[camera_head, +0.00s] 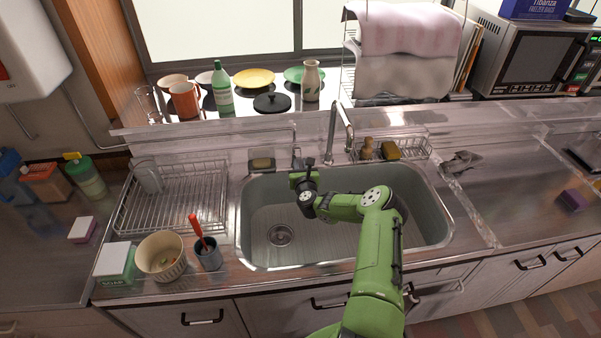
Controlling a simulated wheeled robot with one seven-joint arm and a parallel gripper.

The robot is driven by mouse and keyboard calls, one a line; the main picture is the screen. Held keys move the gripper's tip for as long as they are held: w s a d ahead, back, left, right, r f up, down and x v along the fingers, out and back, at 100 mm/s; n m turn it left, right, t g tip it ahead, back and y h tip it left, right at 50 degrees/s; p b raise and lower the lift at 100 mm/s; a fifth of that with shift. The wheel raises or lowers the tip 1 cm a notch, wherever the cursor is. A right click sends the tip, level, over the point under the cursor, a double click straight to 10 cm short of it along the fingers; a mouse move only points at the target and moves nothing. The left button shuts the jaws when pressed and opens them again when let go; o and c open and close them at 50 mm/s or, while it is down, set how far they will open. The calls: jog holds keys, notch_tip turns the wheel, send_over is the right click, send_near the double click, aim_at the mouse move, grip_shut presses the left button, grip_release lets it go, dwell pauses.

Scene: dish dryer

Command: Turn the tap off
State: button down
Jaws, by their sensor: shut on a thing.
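The tap's chrome spout (348,128) arches up behind the sink, right of my gripper. A small upright chrome fitting (296,157), apparently the tap handle, stands at the sink's back rim to its left. My green arm reaches over the sink from the front, and my gripper (309,166) is at the back rim beside this fitting. The gripper is shut on what appears to be the handle; the wrist hides most of the contact. No running water can be made out at this size.
The sink basin (262,225) is empty around its drain. A wire dish rack (185,200) stands left, with a bowl (161,256) and a grey cup (208,256) in front. A soap holder (262,164) and a sponge basket (410,150) flank the tap. The right counter is mostly clear.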

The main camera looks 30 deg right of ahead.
jog(key=shift+f, duration=0.15)
jog(key=c, duration=1)
grip_release()
jog(key=shift+c, duration=0.2)
jog(key=b+v, duration=1.2)
jog(key=v, duration=0.3)
jog(key=shift+s, duration=0.35)
jog(key=shift+a, duration=0.1)
